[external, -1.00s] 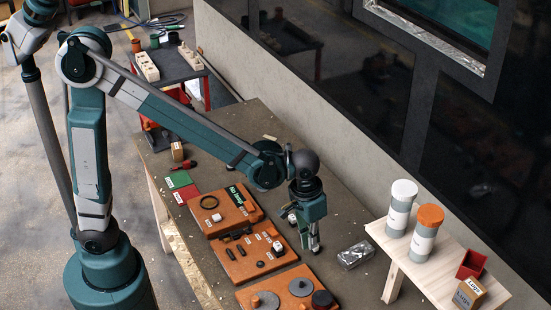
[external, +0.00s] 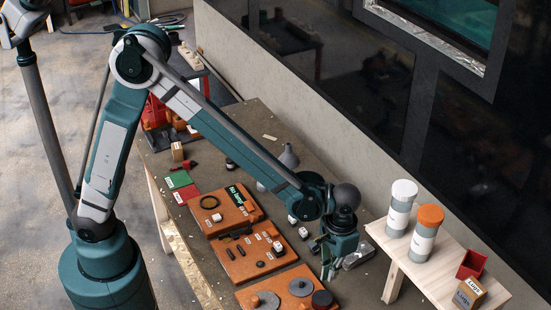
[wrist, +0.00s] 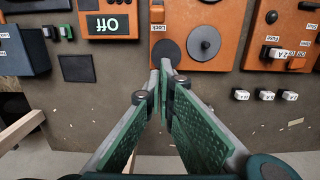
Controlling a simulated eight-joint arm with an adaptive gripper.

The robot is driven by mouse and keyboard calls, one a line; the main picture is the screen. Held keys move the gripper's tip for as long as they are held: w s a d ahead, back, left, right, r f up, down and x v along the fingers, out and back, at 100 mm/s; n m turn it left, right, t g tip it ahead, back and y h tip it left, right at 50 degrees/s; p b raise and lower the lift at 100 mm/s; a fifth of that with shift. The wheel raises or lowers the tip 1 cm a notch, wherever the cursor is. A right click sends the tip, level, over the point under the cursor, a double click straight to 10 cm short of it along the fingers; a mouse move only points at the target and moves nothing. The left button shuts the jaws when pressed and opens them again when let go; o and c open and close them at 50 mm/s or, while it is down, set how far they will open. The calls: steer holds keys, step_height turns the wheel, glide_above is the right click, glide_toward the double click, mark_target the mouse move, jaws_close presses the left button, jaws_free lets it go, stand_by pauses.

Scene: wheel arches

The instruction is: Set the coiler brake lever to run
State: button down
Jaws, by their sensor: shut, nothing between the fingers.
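Several orange panels lie on the bench. The front one in the external view (external: 270,287) carries grey discs and a dark disc; it also shows in the wrist view (wrist: 222,62) with a label reading "Lock". A panel with a green "OFF" sign (wrist: 110,22) is at the wrist view's upper left. I cannot tell which part is the coiler brake lever. My gripper (external: 328,272) is beside the front panel, on its wall side, above the bench. In the wrist view my gripper (wrist: 160,68) is shut and empty, its tips near the dark disc (wrist: 168,53) in the picture.
A middle panel (external: 250,267) and a back panel (external: 222,226) sit left of my gripper. Small white blocks (wrist: 265,96) lie on the bench. A pale wooden shelf (external: 428,275) holding two canisters stands to the right.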

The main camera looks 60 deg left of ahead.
mark_target(326, 301)
steer(key=shift+d+f, duration=0.1)
steer(key=shift+f, duration=0.05)
stand_by(0.4)
steer(key=shift+s+f, duration=0.15)
steer(key=shift+f, duration=2.25)
steer(key=shift+s+f, duration=0.1)
steer(key=shift+f, duration=2.25)
steer(key=shift+s+f, duration=0.1)
steer(key=shift+s, duration=0.05)
steer(key=shift+s+r, duration=0.35)
steer(key=shift+s, duration=0.5)
steer(key=shift+s+r, duration=0.35)
steer(key=shift+s, duration=0.5)
